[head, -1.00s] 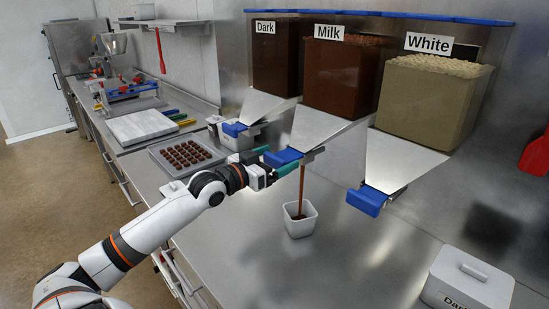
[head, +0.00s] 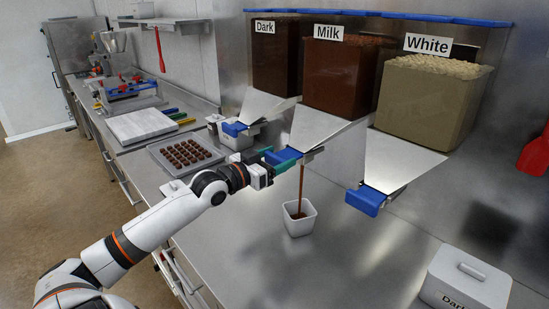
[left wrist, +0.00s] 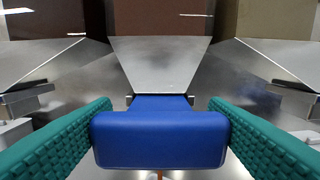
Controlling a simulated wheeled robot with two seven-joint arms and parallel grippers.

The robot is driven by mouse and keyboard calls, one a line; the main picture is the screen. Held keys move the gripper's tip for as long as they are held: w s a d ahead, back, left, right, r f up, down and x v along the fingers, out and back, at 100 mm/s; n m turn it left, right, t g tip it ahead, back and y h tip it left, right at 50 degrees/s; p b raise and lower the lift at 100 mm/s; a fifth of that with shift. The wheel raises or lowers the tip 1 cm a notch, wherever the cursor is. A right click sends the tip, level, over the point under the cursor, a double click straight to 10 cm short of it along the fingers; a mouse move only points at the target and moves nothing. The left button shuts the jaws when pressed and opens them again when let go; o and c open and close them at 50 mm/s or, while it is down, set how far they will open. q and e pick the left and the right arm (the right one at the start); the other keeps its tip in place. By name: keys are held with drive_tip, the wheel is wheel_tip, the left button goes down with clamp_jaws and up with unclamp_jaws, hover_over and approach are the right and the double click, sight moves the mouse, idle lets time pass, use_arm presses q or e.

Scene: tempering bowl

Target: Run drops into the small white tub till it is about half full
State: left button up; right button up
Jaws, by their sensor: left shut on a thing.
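The small white tub (head: 299,222) stands upright on the steel counter below the chute of the Milk dispenser (head: 341,82). A thin brown stream (head: 302,188) falls from that chute into the tub, and brown drops cover part of its inside; the exact level is hard to tell. My left gripper (head: 283,157) is shut on the blue gate handle (left wrist: 160,139) of the Milk chute, with a green finger pad at each side of it in the left wrist view. My right gripper is not in view.
The Dark dispenser (head: 275,57) and White dispenser (head: 432,98) flank the Milk one, with blue handles on their chutes. A lidded white box (head: 465,280) stands at front right. A tray of chocolates (head: 186,154) lies behind my left arm.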

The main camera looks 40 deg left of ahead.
use_arm(q)
drive_tip(key=o, duration=1.4)
drive_tip(key=shift+s+f, duration=0.15)
drive_tip(key=shift+s, duration=0.45)
drive_tip(key=shift+s+a+r+b, duration=0.15)
drive_tip(key=shift+s+b, duration=0.25)
drive_tip(key=shift+s, duration=1.4)
drive_tip(key=shift+s+a+b, duration=0.2)
drive_tip(key=shift+s+b, duration=0.25)
drive_tip(key=shift+s, duration=1.3)
drive_tip(key=shift+s+a+r+b, duration=0.15)
drive_tip(key=shift+s+b, duration=0.25)
drive_tip(key=shift+s, duration=1.4)
drive_tip(key=shift+f, duration=0.15)
